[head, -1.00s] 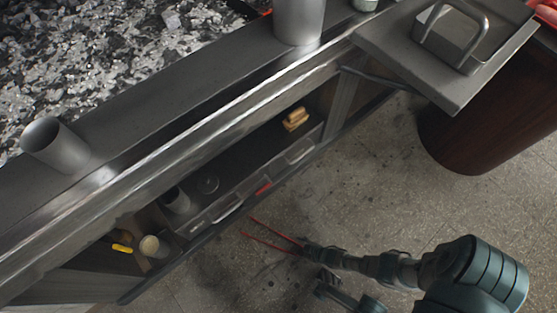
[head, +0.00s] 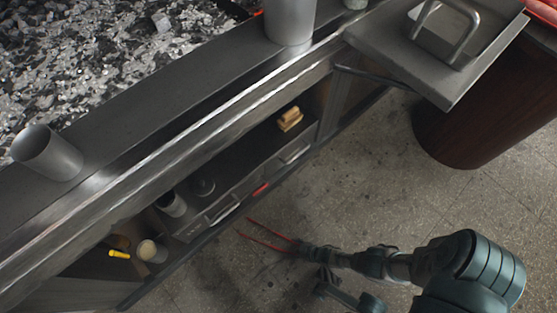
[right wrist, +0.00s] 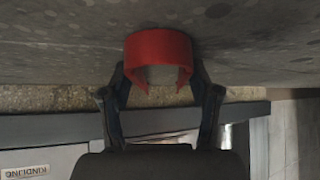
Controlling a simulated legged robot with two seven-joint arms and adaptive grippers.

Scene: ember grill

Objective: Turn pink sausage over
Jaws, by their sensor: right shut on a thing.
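No pink sausage shows in either view. My right gripper (head: 303,249) is low at the right of the head view, over the floor in front of the grill. It is shut on a red tool (head: 268,238) with two thin, spread prongs, which looks like tongs. The prongs point left toward the grill's lower shelf. In the right wrist view, the red end of the tool (right wrist: 160,45) sits between the two dark fingers of the gripper (right wrist: 160,78). My left gripper is not in view.
The grill's metal front ledge (head: 115,175) runs diagonally, with ash-covered coals (head: 100,60) behind it. Metal cups (head: 48,152) (head: 289,22) stand on the ledge. An open shelf below holds small items. A side table (head: 405,55) and dark barrel (head: 455,135) stand right. Floor is clear.

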